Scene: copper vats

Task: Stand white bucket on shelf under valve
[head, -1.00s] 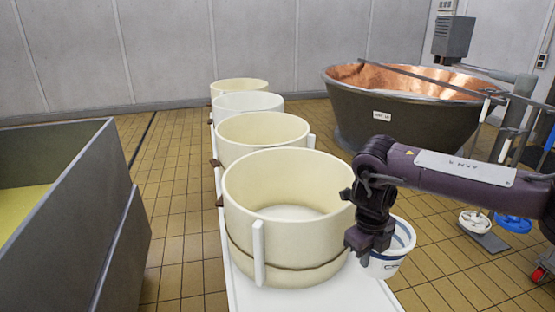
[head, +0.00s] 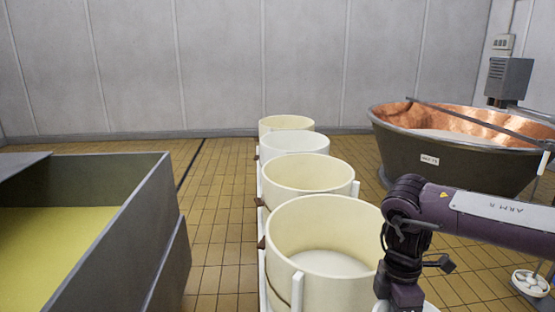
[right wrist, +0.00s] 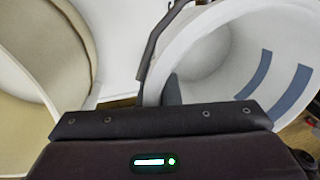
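The white bucket shows in the right wrist view (right wrist: 225,45), with blue stripes on its side and its open mouth towards the camera. In the head view only a sliver of its rim (head: 428,307) shows at the bottom edge. My right gripper (head: 400,303) is at its near rim. In the right wrist view, one dark finger lies inside the bucket and a dark part lies outside, so it looks shut on the rim. My left gripper is not in view. I cannot make out a valve, or which surface is the shelf.
Cream tubs (head: 325,245) stand in a row on a low white bench (head: 264,285), close left of my right gripper. A copper-lined vat (head: 440,160) stands back right. A grey tank (head: 165,235) with yellow liquid is at left. Tiled floor (head: 222,220) lies clear between tank and bench.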

